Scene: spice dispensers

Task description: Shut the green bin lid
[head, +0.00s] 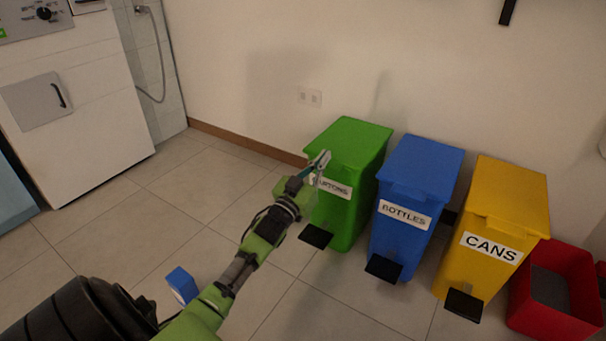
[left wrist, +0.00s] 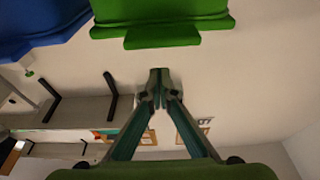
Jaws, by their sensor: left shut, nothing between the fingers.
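The green bin (head: 345,205) stands against the wall at the left of a row of bins. Its lid (head: 352,138) lies down flat on top, like the lids of the bins beside it. My left gripper (head: 322,160) is shut and empty at the front left edge of the lid and covers part of the bin's label. I cannot tell whether it touches the lid. In the left wrist view, the shut fingertips (left wrist: 158,76) point toward the wall, with green bin parts (left wrist: 160,22) at the top edge. My right gripper is not in view.
A blue bin (head: 413,195) marked BOTTLES and a yellow bin (head: 497,225) marked CANS stand to the right. A red open crate (head: 555,318) is at the far right. A small blue box (head: 182,285) lies on the floor.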

